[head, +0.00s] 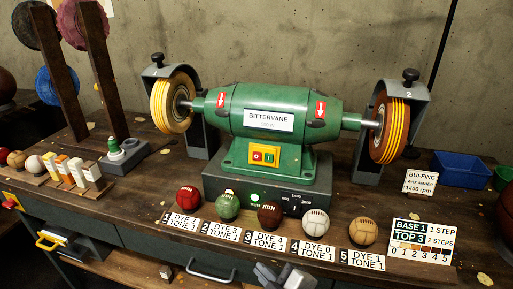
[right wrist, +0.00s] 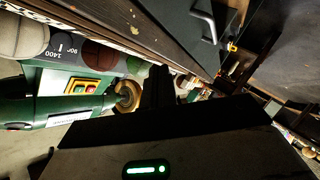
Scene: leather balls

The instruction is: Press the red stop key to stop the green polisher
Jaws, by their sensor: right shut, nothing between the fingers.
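The green polisher (head: 270,118) stands on the wooden bench, with a pale wheel (head: 172,100) at left and a brown wheel (head: 390,130) at right. A yellow switch plate (head: 264,146) on its front carries the small red stop key (head: 270,157). The plate also shows in the right wrist view (right wrist: 82,86), left of the fingers. My right gripper (head: 270,274) is low at the bottom of the head view, in front of the bench edge and well apart from the key. Its fingers (right wrist: 158,82) are shut and empty. My left gripper is out of view.
Several leather balls, such as the red ball (head: 188,198) and tan ball (head: 363,232), stand in a row behind numbered labels, between my gripper and the polisher. A green lamp (head: 255,198) glows on the base. A blue bin (head: 460,168) stands at right.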

